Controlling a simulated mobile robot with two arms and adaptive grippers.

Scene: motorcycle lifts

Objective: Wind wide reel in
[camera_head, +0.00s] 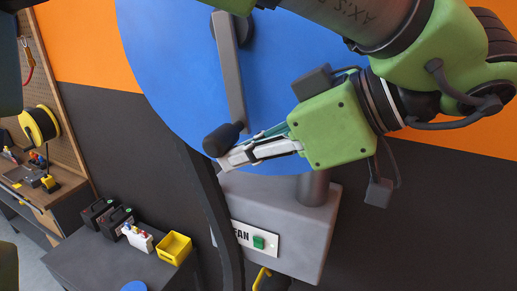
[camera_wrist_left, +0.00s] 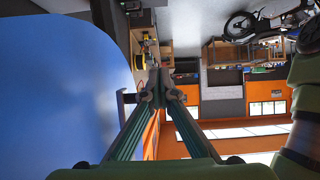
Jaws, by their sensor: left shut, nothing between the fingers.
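The wide reel (camera_head: 175,75) is a large blue disc, seen close up on its flat face. A grey crank arm (camera_head: 229,70) runs down across it from a dark hub at the top to a black knob handle (camera_head: 222,140) at its lower end. My left gripper (camera_head: 228,160) is shut and empty, its fingertips just below and beside the handle; I cannot tell if they touch it. In the left wrist view the shut fingertips (camera_wrist_left: 163,90) lie right of the blue disc (camera_wrist_left: 70,90).
A grey box with a FAN label and green button (camera_head: 258,242) is under the reel. At lower left a dark bench (camera_head: 125,262) holds a yellow bin (camera_head: 174,248) and small battery-like items. A yellow spool (camera_head: 38,124) hangs on a pegboard at far left.

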